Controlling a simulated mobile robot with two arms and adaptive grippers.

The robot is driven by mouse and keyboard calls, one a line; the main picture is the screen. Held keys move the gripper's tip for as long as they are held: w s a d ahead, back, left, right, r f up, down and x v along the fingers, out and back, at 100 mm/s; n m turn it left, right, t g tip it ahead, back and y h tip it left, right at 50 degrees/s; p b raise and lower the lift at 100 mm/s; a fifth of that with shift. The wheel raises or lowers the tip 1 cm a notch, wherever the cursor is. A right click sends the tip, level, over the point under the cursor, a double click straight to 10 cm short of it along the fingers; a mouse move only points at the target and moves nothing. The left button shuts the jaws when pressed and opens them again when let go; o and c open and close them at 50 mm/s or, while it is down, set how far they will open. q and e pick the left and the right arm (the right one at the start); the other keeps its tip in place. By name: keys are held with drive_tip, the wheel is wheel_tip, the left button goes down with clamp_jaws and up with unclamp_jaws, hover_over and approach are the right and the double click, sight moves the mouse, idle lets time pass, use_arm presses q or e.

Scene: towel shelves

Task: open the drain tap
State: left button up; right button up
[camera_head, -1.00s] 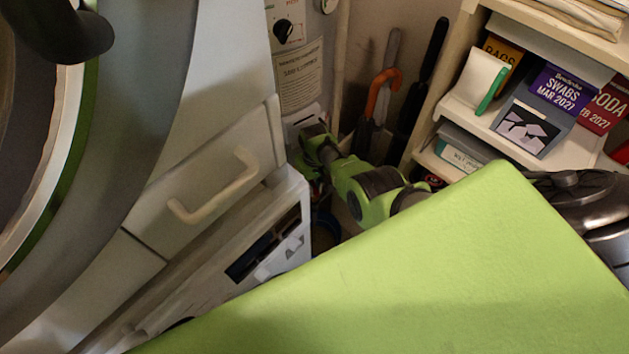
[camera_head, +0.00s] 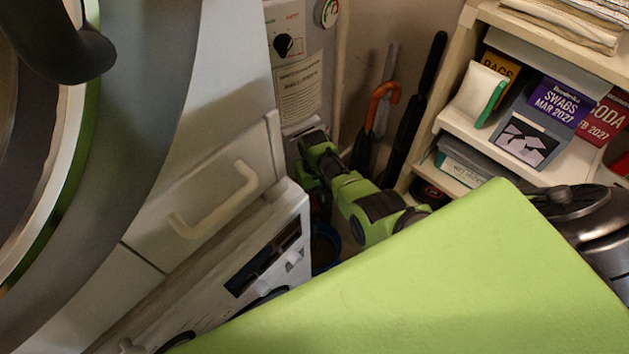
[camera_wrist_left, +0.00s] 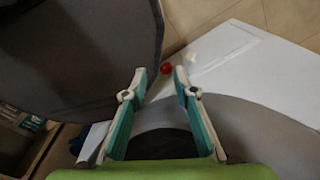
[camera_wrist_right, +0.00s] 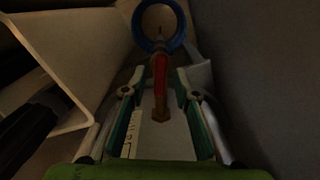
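The drain tap shows in the right wrist view as a red lever (camera_wrist_right: 159,72) with a brass-coloured end (camera_wrist_right: 157,116). My right gripper (camera_wrist_right: 158,76) is open, with its fingers on either side of the red lever. I cannot tell whether they touch it. In the head view the right gripper (camera_head: 312,162) reaches down into the gap beside the white appliance, and its fingertips and the tap are hidden there. My left gripper (camera_wrist_left: 160,72) is open and empty in its wrist view and out of the head view.
A blue bucket stands in the gap (camera_head: 327,248), its rim (camera_wrist_right: 157,14) beyond the tap. A white drawer front with a handle (camera_head: 212,201) is left of the arm. Umbrellas (camera_head: 380,105) and a shelf unit (camera_head: 455,135) stand close on the right.

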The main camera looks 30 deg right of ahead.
sight(315, 200)
wheel_tip(315, 200, up, 10)
idle(0.5)
drive_tip(key=shift+s+f, duration=0.1)
